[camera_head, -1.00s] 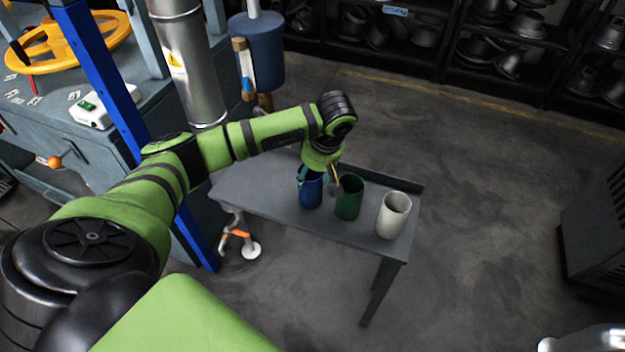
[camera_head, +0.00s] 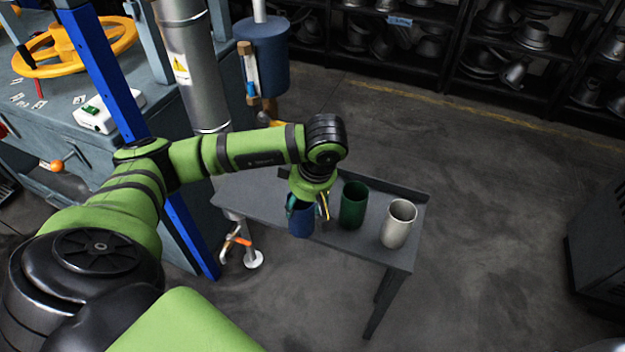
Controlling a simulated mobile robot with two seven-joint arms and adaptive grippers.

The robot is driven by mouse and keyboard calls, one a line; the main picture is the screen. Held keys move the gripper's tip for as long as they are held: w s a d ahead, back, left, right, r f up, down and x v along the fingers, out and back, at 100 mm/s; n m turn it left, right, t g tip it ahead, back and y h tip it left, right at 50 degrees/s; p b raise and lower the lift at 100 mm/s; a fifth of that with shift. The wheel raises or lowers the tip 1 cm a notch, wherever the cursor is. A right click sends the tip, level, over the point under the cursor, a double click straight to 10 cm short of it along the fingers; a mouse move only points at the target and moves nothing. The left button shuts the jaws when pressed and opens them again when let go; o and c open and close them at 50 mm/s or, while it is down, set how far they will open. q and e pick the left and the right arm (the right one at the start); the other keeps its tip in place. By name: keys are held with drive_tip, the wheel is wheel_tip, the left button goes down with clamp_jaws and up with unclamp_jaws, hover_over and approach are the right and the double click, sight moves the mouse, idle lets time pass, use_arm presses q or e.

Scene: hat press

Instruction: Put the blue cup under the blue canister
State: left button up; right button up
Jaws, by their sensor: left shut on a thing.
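The blue cup (camera_head: 301,222) is near the front edge of the small grey table (camera_head: 258,192), left of the other cups. My left gripper (camera_head: 308,204) comes down from above and is shut on the blue cup at its upper part. Gripper and wrist hide part of the cup's rim. I cannot tell whether the cup's base touches the table. The blue canister (camera_head: 264,58) hangs at the upper left, beyond the table, with a wooden-backed gauge on its side. My right gripper is not in view.
A green cup (camera_head: 353,206) and a white cup (camera_head: 397,224) stand on the table to the right. A blue post (camera_head: 102,70) and a grey metal cylinder (camera_head: 192,75) rise at the left. Shelves of metal parts (camera_head: 430,50) line the back.

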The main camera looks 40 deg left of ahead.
use_arm(q)
drive_tip(key=s+d+b, duration=0.1)
drive_tip(key=s+d, duration=0.1)
drive_tip(key=s, duration=0.8)
drive_tip(key=shift+d+b, duration=0.25)
drive_tip(key=shift+b, duration=0.05)
drive_tip(key=shift+r, duration=0.1)
drive_tip(key=w+d+r+m+t+h+p, duration=0.1)
drive_tip(key=w+d+r+m+p, duration=0.1)
drive_tip(key=r+m, duration=0.3)
drive_tip(key=w+d+r+m+t+h+p, duration=0.1)
drive_tip(key=w+d+r+m+p, duration=0.2)
drive_tip(key=d+r+m, duration=0.1)
drive_tip(key=w+d+r+m+h+p, duration=0.1)
drive_tip(key=w+d+r+m+p, duration=0.1)
drive_tip(key=r+m, duration=0.4)
drive_tip(key=shift+w+d+m+t+p, duration=0.25)
drive_tip(key=shift+d+m+t+p, duration=0.15)
drive_tip(key=shift+d+m+p, duration=0.25)
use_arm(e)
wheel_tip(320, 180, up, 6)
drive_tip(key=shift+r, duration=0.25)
use_arm(q)
drive_tip(key=shift+a, duration=0.1)
